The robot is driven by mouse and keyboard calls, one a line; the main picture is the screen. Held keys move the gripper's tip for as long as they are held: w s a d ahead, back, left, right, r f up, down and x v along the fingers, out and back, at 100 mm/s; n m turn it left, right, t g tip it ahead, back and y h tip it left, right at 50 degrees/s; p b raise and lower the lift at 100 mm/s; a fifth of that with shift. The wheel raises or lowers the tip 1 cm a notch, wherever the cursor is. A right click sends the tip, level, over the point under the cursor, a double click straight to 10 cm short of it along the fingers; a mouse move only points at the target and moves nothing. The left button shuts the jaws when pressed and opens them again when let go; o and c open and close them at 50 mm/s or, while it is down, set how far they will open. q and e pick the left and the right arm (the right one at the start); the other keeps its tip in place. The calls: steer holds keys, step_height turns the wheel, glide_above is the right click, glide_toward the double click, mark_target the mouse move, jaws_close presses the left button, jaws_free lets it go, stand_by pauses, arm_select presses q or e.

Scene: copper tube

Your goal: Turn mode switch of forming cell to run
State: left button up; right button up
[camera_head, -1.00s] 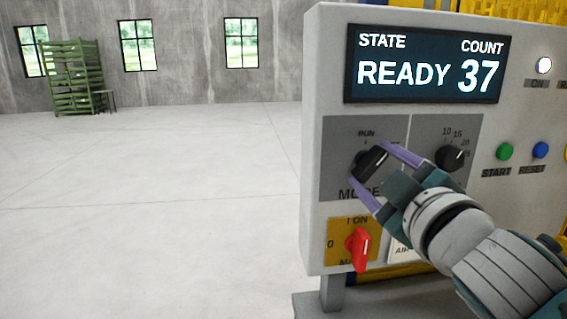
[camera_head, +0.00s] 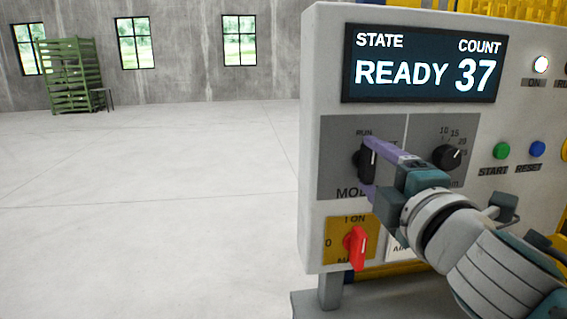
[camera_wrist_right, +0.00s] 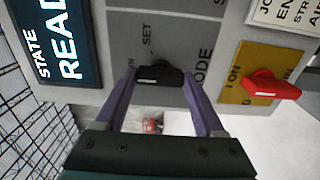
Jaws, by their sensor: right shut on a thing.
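The black mode switch (camera_head: 365,165) is on a grey plate on the front of the forming cell (camera_head: 312,205). Its handle stands nearly upright in the head view, its white mark toward the RUN label above. In the right wrist view the switch (camera_wrist_right: 160,76) lies between the purple fingertips of my right gripper (camera_wrist_right: 160,80), one at each end of the handle. My right gripper (camera_head: 370,155) is shut on the switch in the head view, where its fingers partly hide the switch and the SET label. The display reads READY, 37. My left gripper is not in view.
A red rotary switch (camera_head: 356,247) on a yellow plate sits just below. A second black dial (camera_head: 447,157) is to the right, with a green START button (camera_head: 502,150) and blue RESET button (camera_head: 537,149) beyond. Open floor lies to the left.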

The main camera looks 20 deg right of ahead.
stand_by(0.3)
steer(key=o, duration=1.3)
steer(key=shift+o, duration=0.2)
steer(key=b+v, duration=0.2)
steer(key=v, duration=0.8)
